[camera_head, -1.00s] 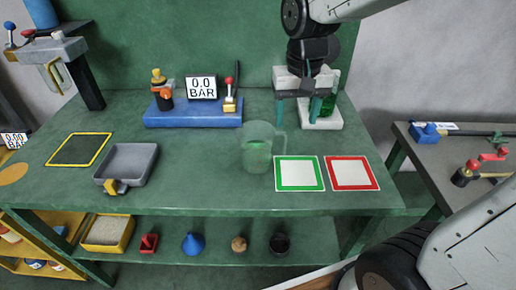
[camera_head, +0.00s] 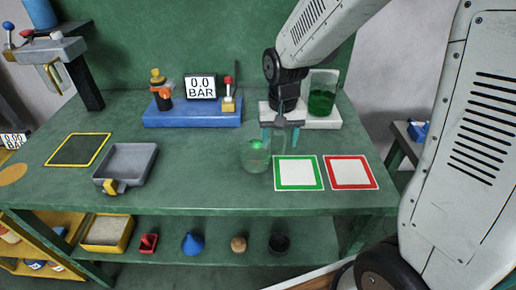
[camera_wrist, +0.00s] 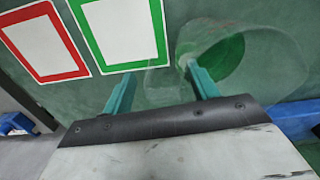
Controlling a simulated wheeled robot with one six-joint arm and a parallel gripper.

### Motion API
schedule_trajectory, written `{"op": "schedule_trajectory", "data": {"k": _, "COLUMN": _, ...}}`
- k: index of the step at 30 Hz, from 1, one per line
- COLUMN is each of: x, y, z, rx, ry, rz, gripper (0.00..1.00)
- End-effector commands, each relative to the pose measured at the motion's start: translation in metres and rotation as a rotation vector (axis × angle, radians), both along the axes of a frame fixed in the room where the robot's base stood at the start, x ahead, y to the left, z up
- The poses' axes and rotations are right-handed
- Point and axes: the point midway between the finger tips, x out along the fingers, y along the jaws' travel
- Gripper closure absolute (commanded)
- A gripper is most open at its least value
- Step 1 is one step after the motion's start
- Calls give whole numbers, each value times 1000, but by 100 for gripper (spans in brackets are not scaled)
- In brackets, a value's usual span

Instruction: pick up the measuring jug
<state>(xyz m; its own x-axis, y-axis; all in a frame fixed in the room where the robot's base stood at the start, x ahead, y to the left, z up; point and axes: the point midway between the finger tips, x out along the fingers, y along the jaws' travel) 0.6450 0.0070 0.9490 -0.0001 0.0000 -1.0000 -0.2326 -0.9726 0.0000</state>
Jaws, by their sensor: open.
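The measuring jug (camera_head: 256,158) is a clear, see-through vessel with green showing inside. It stands upright on the green bench, left of the green-framed card, with its handle on the right side. My gripper (camera_head: 280,137) is open and empty, above and just behind the jug's handle side. In the wrist view the jug (camera_wrist: 245,72) lies to the right of my gripper (camera_wrist: 160,88). One finger overlaps the handle area and the other is left of it, over bare bench. I cannot tell whether a finger touches the jug.
The green-framed card (camera_head: 299,173) and red-framed card (camera_head: 350,172) lie right of the jug. A blue pressure rig (camera_head: 193,118) stands behind left. A vessel of green liquid (camera_head: 321,98) stands on a white base behind my gripper. A grey tray (camera_head: 126,162) sits at left.

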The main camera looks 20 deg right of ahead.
Motion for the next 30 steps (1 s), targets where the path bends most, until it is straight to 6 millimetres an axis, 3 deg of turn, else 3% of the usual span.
{"op": "schedule_trajectory", "data": {"k": 6, "x": 0, "y": 0, "z": -1, "rx": 0, "ry": 0, "rz": 1, "gripper": 41}}
{"op": "schedule_trajectory", "data": {"k": 12, "x": 0, "y": 0, "z": 0, "rx": 0, "ry": 0, "rz": 1, "gripper": 97}}
{"op": "schedule_trajectory", "data": {"k": 13, "x": 0, "y": 0, "z": 0, "rx": 0, "ry": 0, "rz": 1, "gripper": 100}}
{"op": "schedule_trajectory", "data": {"k": 30, "x": 0, "y": 0, "z": 10, "rx": 0, "ry": -1, "rz": 0, "gripper": 100}}
